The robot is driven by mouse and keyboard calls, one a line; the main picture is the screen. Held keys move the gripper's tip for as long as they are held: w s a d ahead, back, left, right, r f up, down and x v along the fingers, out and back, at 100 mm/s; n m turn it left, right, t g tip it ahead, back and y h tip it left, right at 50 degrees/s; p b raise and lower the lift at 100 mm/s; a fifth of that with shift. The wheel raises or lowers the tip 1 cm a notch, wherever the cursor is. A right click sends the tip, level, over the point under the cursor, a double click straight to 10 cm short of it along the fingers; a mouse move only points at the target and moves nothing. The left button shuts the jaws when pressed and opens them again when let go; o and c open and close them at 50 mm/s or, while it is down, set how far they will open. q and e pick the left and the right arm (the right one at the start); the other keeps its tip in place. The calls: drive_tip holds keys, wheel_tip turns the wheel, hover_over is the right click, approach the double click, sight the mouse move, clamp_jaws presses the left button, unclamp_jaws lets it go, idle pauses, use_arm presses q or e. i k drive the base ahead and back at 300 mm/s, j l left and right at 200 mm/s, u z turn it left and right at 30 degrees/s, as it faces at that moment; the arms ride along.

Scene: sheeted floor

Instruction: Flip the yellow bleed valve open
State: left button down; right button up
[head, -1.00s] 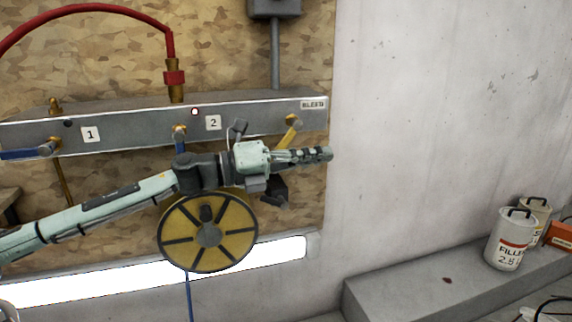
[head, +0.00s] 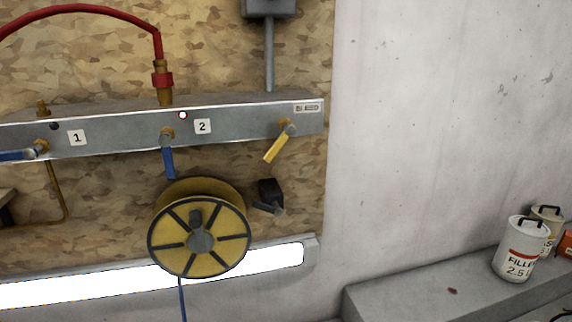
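The yellow bleed valve handle (head: 275,147) is on the right end of the grey manifold bar (head: 230,123), below the BLEED label (head: 307,107). It slants down and to the left from its brass stem and is fully visible. Nothing touches it. Neither of my grippers shows in the head view now.
Blue handles sit at valve 1 (head: 17,156), pointing left, and valve 2 (head: 169,163), pointing down. A yellow reel (head: 226,257) and a black fitting (head: 271,194) are below the bar. A red hose (head: 157,45) rises above. A filler can (head: 521,250) stands on the grey ledge (head: 420,291).

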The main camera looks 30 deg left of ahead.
sight(288, 130)
drive_tip(key=i+l+u, duration=0.3)
drive_tip(key=i+l, duration=0.15)
drive_tip(key=i+l+u, duration=0.25)
drive_tip(key=i+l, duration=0.15)
drive_tip(key=l, duration=0.1)
